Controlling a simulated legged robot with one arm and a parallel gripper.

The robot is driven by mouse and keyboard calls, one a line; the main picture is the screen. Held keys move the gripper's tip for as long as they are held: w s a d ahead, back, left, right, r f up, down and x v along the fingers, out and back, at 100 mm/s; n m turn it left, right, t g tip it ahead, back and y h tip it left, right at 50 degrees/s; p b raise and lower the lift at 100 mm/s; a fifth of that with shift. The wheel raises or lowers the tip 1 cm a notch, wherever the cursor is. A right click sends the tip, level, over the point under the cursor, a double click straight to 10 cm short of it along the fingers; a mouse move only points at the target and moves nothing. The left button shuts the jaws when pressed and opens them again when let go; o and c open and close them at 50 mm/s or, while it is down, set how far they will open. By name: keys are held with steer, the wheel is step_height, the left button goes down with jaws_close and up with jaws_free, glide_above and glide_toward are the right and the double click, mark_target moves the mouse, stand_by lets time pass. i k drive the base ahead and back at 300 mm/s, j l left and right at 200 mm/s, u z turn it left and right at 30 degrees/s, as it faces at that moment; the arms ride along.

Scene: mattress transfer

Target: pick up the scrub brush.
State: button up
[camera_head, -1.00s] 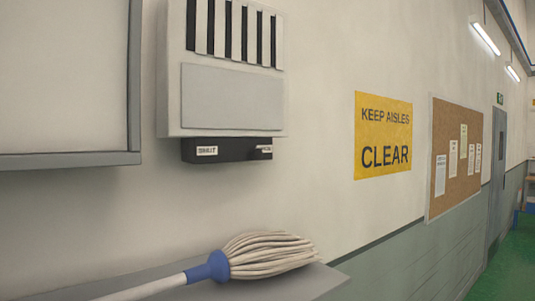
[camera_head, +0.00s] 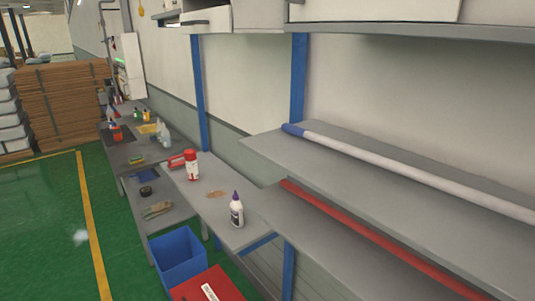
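I cannot pick out a scrub brush for certain. A small tan and greenish item (camera_head: 157,209) lies on the lower shelf of the bench at the left; it is too small to tell whether it is a brush. A dark round item (camera_head: 146,191) lies near it. A green and yellow block (camera_head: 136,160), perhaps a sponge, lies on the surface farther back. My gripper is not in view.
A bench top (camera_head: 215,178) holds a white bottle with a purple cap (camera_head: 236,211) and red-and-white cans (camera_head: 191,165). A blue bin (camera_head: 178,258) and a red box (camera_head: 210,287) stand below. A white pole (camera_head: 400,173) lies on the right shelf. Green floor (camera_head: 50,225) is open at left.

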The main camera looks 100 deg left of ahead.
mark_target(172, 166)
steer(key=u, duration=3.95)
steer(key=j+u, duration=0.2)
steer(key=u, duration=0.3)
steer(key=j+u, duration=0.15)
steer(key=u, duration=0.35)
steer(key=i+j+u, duration=0.35)
steer(key=i+j, duration=1)
steer(key=i+z, duration=0.35)
steer(key=i, duration=0.2)
steer(key=i+z, duration=0.3)
steer(key=i, duration=0.3)
steer(key=i+j+z, duration=0.35)
steer(key=i, duration=0.2)
steer(key=i+l+z, duration=0.25)
steer(key=i+z, duration=0.2)
steer(key=i+l+z, duration=0.1)
steer(key=i+z, duration=0.3)
steer(key=i+j+z, duration=0.1)
steer(key=i+z, duration=0.35)
steer(key=i+j+z, duration=0.2)
steer(key=i+z, duration=0.2)
steer(key=i, duration=0.05)
